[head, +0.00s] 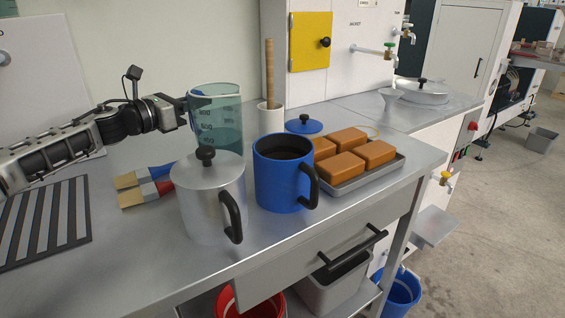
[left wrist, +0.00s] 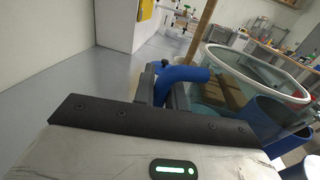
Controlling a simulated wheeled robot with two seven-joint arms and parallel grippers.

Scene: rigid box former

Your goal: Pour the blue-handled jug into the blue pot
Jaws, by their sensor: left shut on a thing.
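The jug (head: 222,122) is clear and teal-tinted with volume marks, and stands upright in the head view. Its blue handle (left wrist: 186,74) shows in the left wrist view. My left gripper (head: 183,109) is shut on this handle, at the left side of the jug. The jug's lower end is partly hidden behind the steel pot, so I cannot tell whether it touches the table. The blue pot (head: 275,186) stands to the right of the jug and nearer the front, uncovered and dark inside, with its black handle to the right. My right gripper is not in view.
A lidded steel pot (head: 208,205) stands in front of the jug. A tray (head: 371,179) of orange-brown blocks, a blue lid (head: 304,127) and a white holder (head: 270,119) with a wooden rod are near the blue pot. Brushes (head: 146,194) lie at left.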

